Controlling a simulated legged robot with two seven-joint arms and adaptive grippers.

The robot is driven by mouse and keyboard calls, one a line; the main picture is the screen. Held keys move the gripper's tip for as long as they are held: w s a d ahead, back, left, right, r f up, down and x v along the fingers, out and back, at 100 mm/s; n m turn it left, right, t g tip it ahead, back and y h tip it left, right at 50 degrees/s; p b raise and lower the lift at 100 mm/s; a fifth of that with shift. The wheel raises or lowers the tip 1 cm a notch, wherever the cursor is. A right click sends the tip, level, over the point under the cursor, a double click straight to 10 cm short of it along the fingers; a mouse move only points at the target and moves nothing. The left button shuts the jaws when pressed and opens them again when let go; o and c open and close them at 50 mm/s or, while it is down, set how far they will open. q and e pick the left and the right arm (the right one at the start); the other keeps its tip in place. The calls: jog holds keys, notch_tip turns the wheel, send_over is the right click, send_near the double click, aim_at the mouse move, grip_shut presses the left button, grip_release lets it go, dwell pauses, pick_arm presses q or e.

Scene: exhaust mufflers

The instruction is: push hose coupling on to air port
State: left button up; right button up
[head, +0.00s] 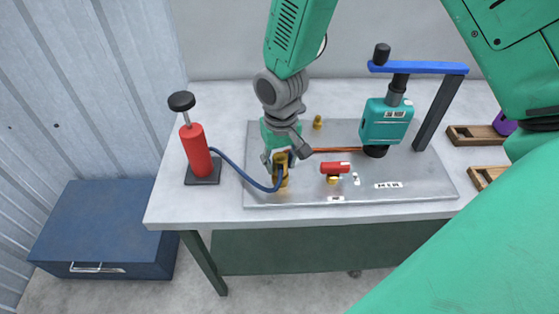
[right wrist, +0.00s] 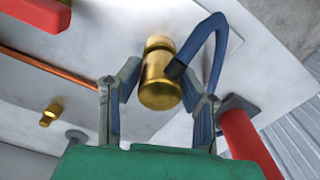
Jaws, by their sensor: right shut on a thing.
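The brass hose coupling (right wrist: 160,82), a short gold cylinder, has the blue hose (right wrist: 212,50) joined to its side. My right gripper (head: 281,160) is shut on it above the left part of the metal plate (head: 420,183). In the right wrist view, the gripper's fingers (right wrist: 160,98) stand on either side of the coupling. Brass, likely the air port, shows directly beyond the coupling's far end (right wrist: 159,43); I cannot tell whether the two are joined or how far. In the head view, the gripper partly hides this area. My left gripper is not in view.
A red hand pump (head: 194,150) stands left, with the hose running from it. Wooden trays (head: 474,137) lie right. The table's front left (head: 190,210) is clear.

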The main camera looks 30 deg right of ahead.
aim_at(280, 157)
jog(key=shift+p, duration=0.3)
jog(key=shift+f, duration=0.5)
dwell(0.5)
jog(key=o, duration=1.2)
jog(key=shift+c, duration=0.2)
jog(key=shift+r, duration=0.1)
jog(key=shift+r, duration=0.35)
notch_tip(280, 157, up, 11)
